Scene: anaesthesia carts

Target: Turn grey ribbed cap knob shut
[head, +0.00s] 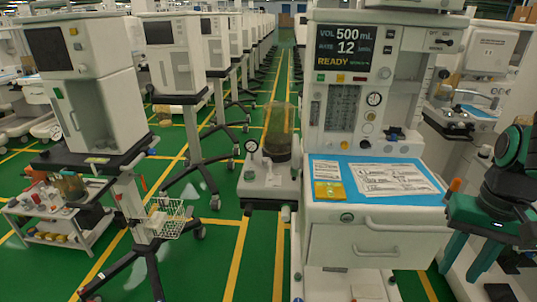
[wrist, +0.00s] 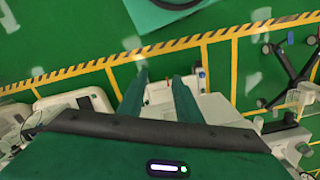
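I cannot pick out a grey ribbed cap knob for certain. The nearest anaesthesia cart (head: 365,236) in the head view has small round knobs (head: 369,115) below a dial gauge (head: 374,99), and a dark knob (head: 395,132) at the right; they are too small to show ribbing. My green gripper (head: 464,258) is at the lower right in the head view, right of this cart and pointing down. In the wrist view my gripper (wrist: 160,88) shows two separated fingers with nothing gripped between them. Pale equipment lies below and beyond them.
The cart's blue top (head: 430,186) holds papers and a yellow pad. A clear dark canister (head: 278,135) stands left of it. A monitor cart (head: 95,100) and a low trolley (head: 55,225) stand at the left. Another cart (head: 470,105) is behind my arm. Green floor is free left of centre.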

